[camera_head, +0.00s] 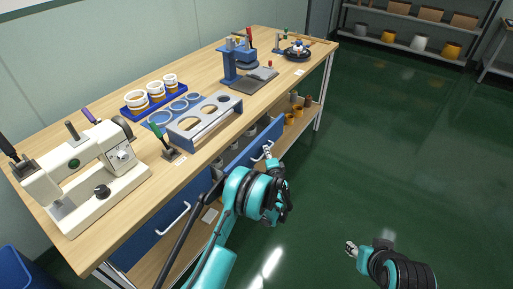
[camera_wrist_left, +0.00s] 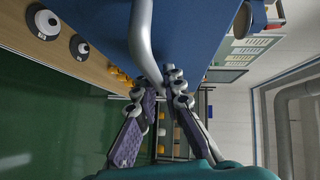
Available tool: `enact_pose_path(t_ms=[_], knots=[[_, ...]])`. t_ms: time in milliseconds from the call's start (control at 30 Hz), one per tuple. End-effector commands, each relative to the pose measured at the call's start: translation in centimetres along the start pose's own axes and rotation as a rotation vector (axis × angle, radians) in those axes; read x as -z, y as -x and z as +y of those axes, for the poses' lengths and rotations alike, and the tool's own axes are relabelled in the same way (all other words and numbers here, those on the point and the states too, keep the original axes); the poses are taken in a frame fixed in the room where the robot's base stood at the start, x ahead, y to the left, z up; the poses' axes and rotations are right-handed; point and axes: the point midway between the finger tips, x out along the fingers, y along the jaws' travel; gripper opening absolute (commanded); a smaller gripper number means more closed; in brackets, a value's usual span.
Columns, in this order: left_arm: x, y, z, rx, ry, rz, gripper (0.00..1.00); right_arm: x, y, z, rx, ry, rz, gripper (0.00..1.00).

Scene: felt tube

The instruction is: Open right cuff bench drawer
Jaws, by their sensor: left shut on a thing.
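The right bench drawer has a blue front (camera_head: 273,131) and stands partly out from under the bench top, with grey round things (camera_head: 232,146) showing behind its front. Its pale bar handle (camera_head: 267,149) is on that front; in the wrist view the handle (camera_wrist_left: 143,40) runs down between my fingers. My left gripper (camera_head: 268,158) is at the handle; in the wrist view its fingers (camera_wrist_left: 161,84) are shut on the bar. My arm hides part of the drawer front. My right gripper (camera_head: 351,247) is over the floor, apart from the bench, its finger gap too small to judge.
The left drawer (camera_head: 152,230) is blue with a white handle (camera_head: 173,219). On the bench top (camera_head: 205,80) stand a sewing machine (camera_head: 85,180), a grey holed rack (camera_head: 205,119), cups in a blue tray (camera_head: 135,111) and a blue press (camera_head: 232,66). The green floor (camera_head: 400,130) right of the bench is clear.

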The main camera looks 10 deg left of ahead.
Motion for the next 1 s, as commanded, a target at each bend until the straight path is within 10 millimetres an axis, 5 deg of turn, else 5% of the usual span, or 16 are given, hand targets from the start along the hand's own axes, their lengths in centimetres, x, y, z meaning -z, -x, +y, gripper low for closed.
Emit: enact_pose_path(t_ms=[600,1000], knots=[[11.8,11.8,3.6,-0.002,0.001,0.004,0.00,0.0,0.0,0.0,0.000,0.000,0.000,0.40],[15.5,15.6,4.7,-0.001,0.000,-0.001,0.00,0.0,0.0,0.0,0.000,0.000,0.000,0.40]])
